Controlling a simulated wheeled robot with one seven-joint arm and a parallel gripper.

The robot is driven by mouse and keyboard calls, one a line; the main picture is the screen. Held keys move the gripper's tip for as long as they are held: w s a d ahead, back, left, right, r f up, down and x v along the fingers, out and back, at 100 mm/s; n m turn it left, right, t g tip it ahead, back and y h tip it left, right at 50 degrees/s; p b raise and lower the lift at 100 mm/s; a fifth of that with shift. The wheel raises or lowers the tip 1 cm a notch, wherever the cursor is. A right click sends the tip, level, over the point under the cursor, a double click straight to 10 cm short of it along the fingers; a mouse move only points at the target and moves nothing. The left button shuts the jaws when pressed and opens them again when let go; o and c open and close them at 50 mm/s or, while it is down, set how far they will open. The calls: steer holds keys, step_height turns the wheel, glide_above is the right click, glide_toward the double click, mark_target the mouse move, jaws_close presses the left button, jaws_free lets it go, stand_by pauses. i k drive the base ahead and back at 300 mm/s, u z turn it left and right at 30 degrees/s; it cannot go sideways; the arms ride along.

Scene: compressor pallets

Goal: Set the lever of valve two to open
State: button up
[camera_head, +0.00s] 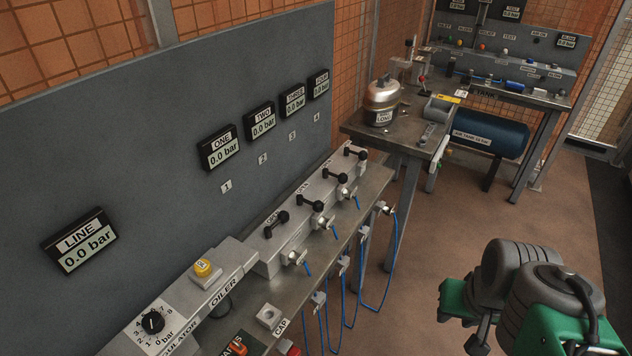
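The valve block (262,262) is a long light-grey block on the bench beside the wall panel. It carries several black levers in a row. Counting from the near end, and matching the gauges, valve two's lever (311,204) is the second. It lies crosswise to the block, like the two levers beyond it. The nearest lever (275,224) is turned differently, more along the block. Small lettering beside the levers is hard to read. Gauge TWO (261,121) reads 0.0 bar. My grey and green arm shows at bottom right, away from the block; I cannot make out my gripper.
Blue hoses (388,262) hang from outlets along the bench front. A regulator knob (152,321) and a yellow-topped oiler (203,268) stand nearer. A table (368,128) with a metal pot stands beyond. The floor right of the bench is clear.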

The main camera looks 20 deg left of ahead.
mark_target(317, 207)
steer(key=u, duration=0.55)
steer(key=i, duration=0.9)
steer(key=u, duration=0.7)
